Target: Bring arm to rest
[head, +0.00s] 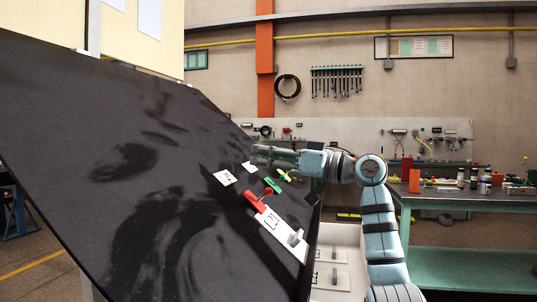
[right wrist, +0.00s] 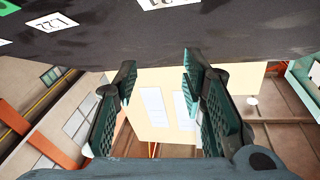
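My right gripper (head: 272,157) reaches in from the right over the upper right edge of the dark sloping panel (head: 130,190). In the right wrist view the right gripper (right wrist: 157,75) is open, with nothing between its two green-padded fingers. The panel shows along the top of that view, beyond the fingertips. On the panel, below the gripper in the head view, are a red fitting (head: 255,201), a green fitting (head: 272,186) and a yellow-green fitting (head: 285,174). My left gripper is not in view.
White label plates lie on the panel, one long plate (head: 277,232) near its right edge. A green workbench (head: 460,202) with bottles and tools stands at the right. A white surface with metal handles (head: 338,262) lies beside my right arm. A black coiled hose (head: 287,87) hangs on the wall.

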